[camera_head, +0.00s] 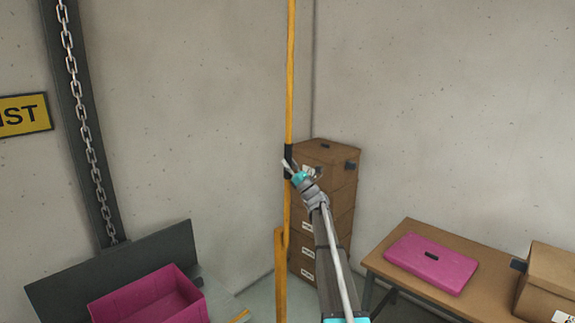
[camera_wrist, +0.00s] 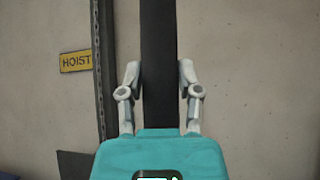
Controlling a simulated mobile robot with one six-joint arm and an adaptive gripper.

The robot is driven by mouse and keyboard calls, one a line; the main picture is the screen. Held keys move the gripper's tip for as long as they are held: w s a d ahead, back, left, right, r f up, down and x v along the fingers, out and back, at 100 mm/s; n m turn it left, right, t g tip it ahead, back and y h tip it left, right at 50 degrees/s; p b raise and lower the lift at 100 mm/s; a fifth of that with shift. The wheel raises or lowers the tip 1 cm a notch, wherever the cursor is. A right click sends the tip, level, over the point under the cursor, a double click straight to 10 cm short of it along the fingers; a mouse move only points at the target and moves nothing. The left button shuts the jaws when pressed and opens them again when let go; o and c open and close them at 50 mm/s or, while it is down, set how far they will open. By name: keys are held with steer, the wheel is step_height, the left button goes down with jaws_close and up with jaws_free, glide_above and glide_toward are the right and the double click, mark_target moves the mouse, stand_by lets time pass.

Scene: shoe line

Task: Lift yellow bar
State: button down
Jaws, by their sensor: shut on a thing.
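The yellow bar (camera_head: 290,75) stands upright in the head view and runs out of the top of the picture. A black sleeve (camera_head: 288,153) wraps it at mid-height. My gripper (camera_head: 288,169) is shut on the bar at this sleeve. In the wrist view, the dark sleeve (camera_wrist: 158,50) runs upright between my two fingers (camera_wrist: 158,75), one close against each side. The exact finger contact in the head view is partly hidden by the gripper.
A yellow post (camera_head: 280,275) stands beside the bar's lower part. Stacked cardboard boxes (camera_head: 335,165) stand behind my arm. A wooden table (camera_head: 388,262) bears a pink case (camera_head: 430,265) and a box (camera_head: 550,285). A pink bin (camera_head: 150,298) and a hanging chain (camera_head: 85,130) are at left.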

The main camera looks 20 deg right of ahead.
steer(key=shift+s+a+f, duration=0.1)
steer(key=shift+s, duration=0.05)
steer(key=shift+c, duration=1.5)
jaws_free()
steer(key=shift+f, duration=0.1)
steer(key=b+v, duration=1.1)
steer(key=v, duration=0.4)
steer(key=shift+s+f, duration=0.25)
steer(key=shift+s, duration=0.05)
stand_by(0.3)
steer(key=shift+a, duration=0.1)
stand_by(0.6)
